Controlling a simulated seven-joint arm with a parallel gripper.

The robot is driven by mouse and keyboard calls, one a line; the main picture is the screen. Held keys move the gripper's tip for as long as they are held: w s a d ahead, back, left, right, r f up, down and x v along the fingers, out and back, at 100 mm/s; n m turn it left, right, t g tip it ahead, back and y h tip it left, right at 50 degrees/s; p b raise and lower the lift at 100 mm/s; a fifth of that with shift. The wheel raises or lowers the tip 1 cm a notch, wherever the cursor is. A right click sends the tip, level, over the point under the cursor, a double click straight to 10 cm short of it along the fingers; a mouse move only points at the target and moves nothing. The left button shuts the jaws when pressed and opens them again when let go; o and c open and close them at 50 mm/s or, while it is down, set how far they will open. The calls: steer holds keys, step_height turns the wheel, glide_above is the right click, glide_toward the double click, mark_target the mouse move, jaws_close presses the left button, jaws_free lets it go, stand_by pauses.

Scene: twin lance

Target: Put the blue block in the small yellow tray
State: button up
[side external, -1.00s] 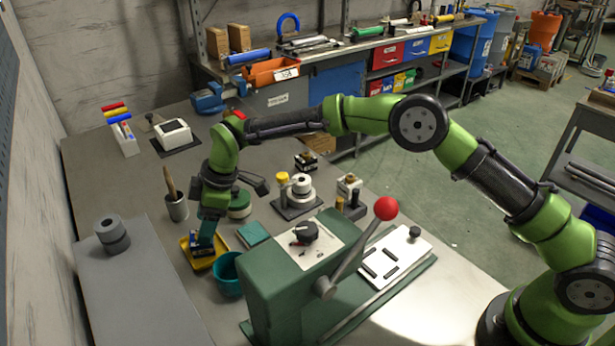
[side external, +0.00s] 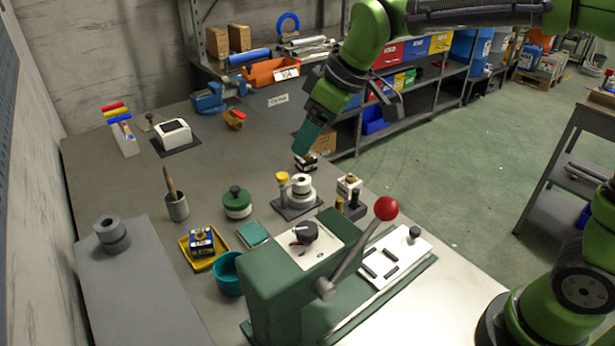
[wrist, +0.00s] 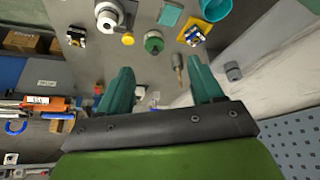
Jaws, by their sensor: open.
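The blue block (side external: 201,241) sits inside the small yellow tray (side external: 213,262) on the bench, left of the teal bowl. Its top carries a brass-coloured round part. In the wrist view the blue block (wrist: 195,37) and a bit of yellow tray (wrist: 205,26) show near the top. My gripper (side external: 306,143) is raised well above the bench, up and to the right of the tray, and apart from the block. In the wrist view my gripper (wrist: 163,85) has its two teal fingers spread wide with nothing between them.
A teal bowl (side external: 228,276) stands close to the tray's right. A green press with a red-knobbed lever (side external: 386,208) fills the front. A cup with a wooden-handled tool (side external: 177,206) and a green round jar (side external: 237,204) stand behind.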

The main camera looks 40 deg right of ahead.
steer(key=s+d+f+m+t, duration=0.1)
steer(key=s+d+m, duration=0.4)
steer(key=s, duration=0.4)
steer(key=s+d+f+m+t, duration=0.1)
steer(key=s+d+m, duration=0.4)
steer(key=s+d, duration=0.2)
steer(key=shift+s+t+h, duration=0.3)
steer(key=shift+s, duration=0.8)
steer(key=shift+r, duration=0.1)
